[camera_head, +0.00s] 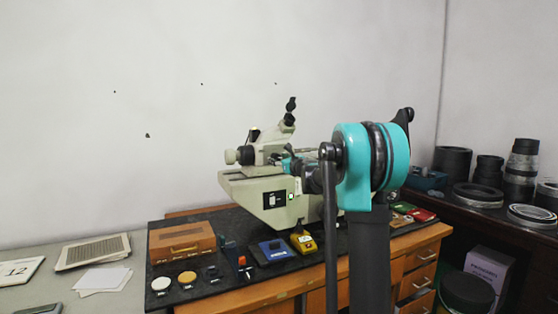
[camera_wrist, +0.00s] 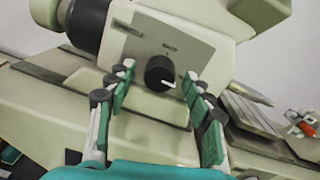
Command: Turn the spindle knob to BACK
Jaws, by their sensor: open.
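The spindle knob (camera_wrist: 160,73) is a round black knob with a white pointer mark on its lower right side. It sits on the cream front face of the microscope-like machine (camera_wrist: 148,45) in the wrist view. A small label that seems to read BACK is printed above it. My gripper (camera_wrist: 159,86) is open, with one green-padded finger on each side of the knob and a gap to it on both sides. I cannot tell how deep the fingertips reach. In the head view the machine (camera_head: 262,188) stands on the bench, and my arm hides its right part and the knob.
A wooden box (camera_head: 181,241), a blue device (camera_head: 271,250) and a yellow device (camera_head: 304,242) stand on the dark mat. Dark metal rings (camera_head: 478,194) stand on the right bench. Papers (camera_head: 93,251) lie at left.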

